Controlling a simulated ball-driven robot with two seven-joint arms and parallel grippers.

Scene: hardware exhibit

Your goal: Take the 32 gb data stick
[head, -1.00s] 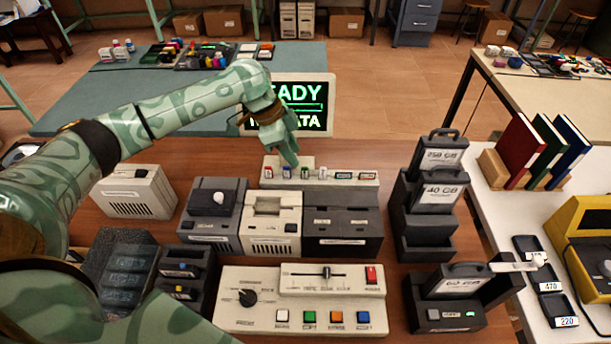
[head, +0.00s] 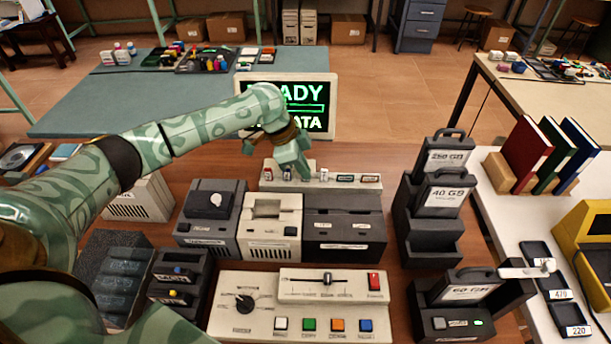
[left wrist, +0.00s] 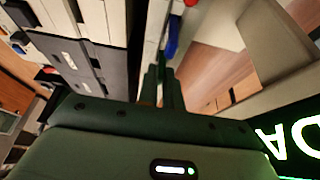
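A pale rack (head: 345,186) at the back of the brown bench holds a row of small data sticks, among them a blue one (head: 286,174) and a white one (head: 323,175). Their labels are too small to read, so I cannot tell which is 32 gb. My left gripper (head: 302,174) points down at the rack between these two sticks and hides that spot. In the left wrist view its fingers (left wrist: 163,88) are close together, with a blue stick (left wrist: 172,38) and a red one (left wrist: 190,3) beyond. Whether anything is between them is unclear. My right gripper is not visible.
A monitor (head: 290,103) stands close behind the rack. Dark and pale device boxes (head: 273,228) stand in front of it. A control panel (head: 300,303) lies nearer, and black drive holders (head: 431,245) stand on the right. Little bench is free around the rack.

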